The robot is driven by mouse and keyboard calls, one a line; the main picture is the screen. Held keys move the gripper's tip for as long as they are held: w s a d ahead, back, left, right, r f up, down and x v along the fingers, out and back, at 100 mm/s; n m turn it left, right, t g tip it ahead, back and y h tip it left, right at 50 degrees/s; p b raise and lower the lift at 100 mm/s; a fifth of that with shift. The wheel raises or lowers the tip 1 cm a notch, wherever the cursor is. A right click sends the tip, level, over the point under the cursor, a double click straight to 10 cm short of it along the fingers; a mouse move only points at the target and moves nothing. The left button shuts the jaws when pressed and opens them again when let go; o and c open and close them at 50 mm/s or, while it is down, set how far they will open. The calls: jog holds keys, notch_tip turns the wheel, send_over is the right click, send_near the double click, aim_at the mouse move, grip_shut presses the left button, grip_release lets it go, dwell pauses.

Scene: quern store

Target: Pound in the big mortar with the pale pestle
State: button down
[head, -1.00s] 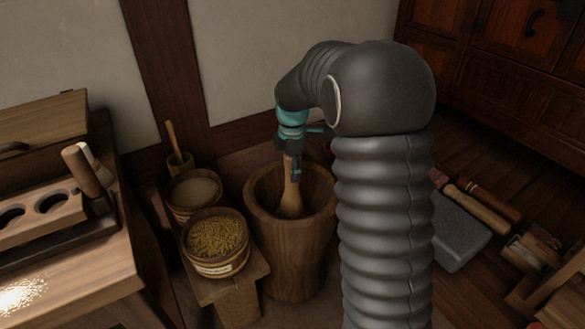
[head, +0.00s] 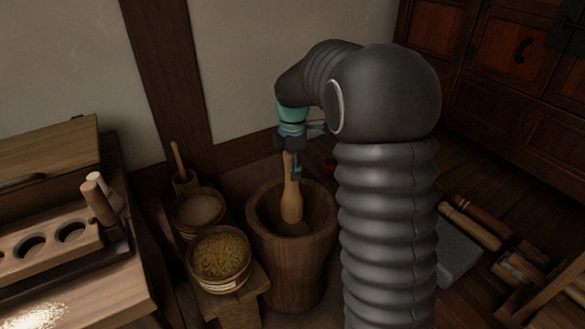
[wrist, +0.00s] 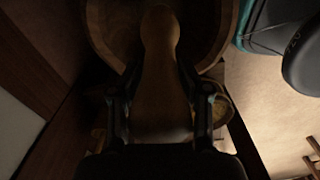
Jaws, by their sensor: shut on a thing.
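The big wooden mortar (head: 318,240) stands on the floor in the middle of the head view, its round mouth open upward. My gripper (head: 291,158) is above it, shut on the upper part of the pale wooden pestle (head: 292,202). The pestle hangs nearly upright, its wide lower end inside the mortar's mouth. A little floor or content of the mortar shows below it; contact is hard to tell. In the wrist view the pestle (wrist: 160,50) runs between both fingers, with the mortar's rim (wrist: 98,30) around its far end.
Beside the mortar, a low bench (head: 250,292) bears a tub of yellow grain (head: 220,254) and a tub of pale meal (head: 198,210). Wooden rollers (head: 470,226) lie over a grey stone (head: 458,258) at right.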

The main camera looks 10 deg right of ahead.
aim_at(293, 189)
jog(key=shift+f+b, duration=2.05)
jog(key=shift+f, duration=1.85)
notch_tip(293, 189, up, 8)
jog(key=p, duration=0.4)
jog(key=shift+f, duration=0.1)
notch_tip(293, 189, up, 10)
jog(key=shift+f, duration=0.25)
